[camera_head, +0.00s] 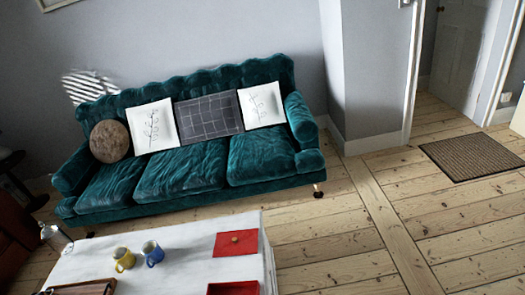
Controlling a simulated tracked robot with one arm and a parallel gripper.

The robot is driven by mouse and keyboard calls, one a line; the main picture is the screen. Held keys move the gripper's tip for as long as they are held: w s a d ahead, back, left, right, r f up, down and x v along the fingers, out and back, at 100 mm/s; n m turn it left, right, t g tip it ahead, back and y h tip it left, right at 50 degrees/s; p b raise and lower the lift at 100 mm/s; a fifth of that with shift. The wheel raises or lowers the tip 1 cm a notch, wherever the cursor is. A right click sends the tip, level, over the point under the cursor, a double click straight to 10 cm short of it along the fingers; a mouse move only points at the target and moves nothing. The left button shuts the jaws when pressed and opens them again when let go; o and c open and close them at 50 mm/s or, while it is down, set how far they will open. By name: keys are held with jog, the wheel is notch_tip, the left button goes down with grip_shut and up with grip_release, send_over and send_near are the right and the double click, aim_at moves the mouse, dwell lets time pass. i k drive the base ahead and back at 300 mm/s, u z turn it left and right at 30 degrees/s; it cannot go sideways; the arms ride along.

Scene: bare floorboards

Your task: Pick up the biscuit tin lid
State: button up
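A flat red square with a small brown knob at its middle, which looks like the biscuit tin lid (222,249), lies on the white table (190,264) near its far right corner. A red open-looking box, perhaps the biscuit tin (215,289), is nearer on the same table, apart from the lid and cut off by the bottom edge of the picture. My gripper is not in view.
A yellow mug (123,260) and a blue mug (152,253) stand left of the lid. A brown wooden tray (85,288) is at the table's lower left. A green sofa (190,166) stands behind the table. Bare floorboards (345,240) lie open to the right, with a doormat (470,157) farther back.

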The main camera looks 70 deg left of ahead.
aim_at(244, 242)
jog(key=u, duration=0.05)
jog(key=i, duration=2.5)
jog(key=u, duration=2.95)
jog(key=i, duration=1)
jog(key=z, duration=0.05)
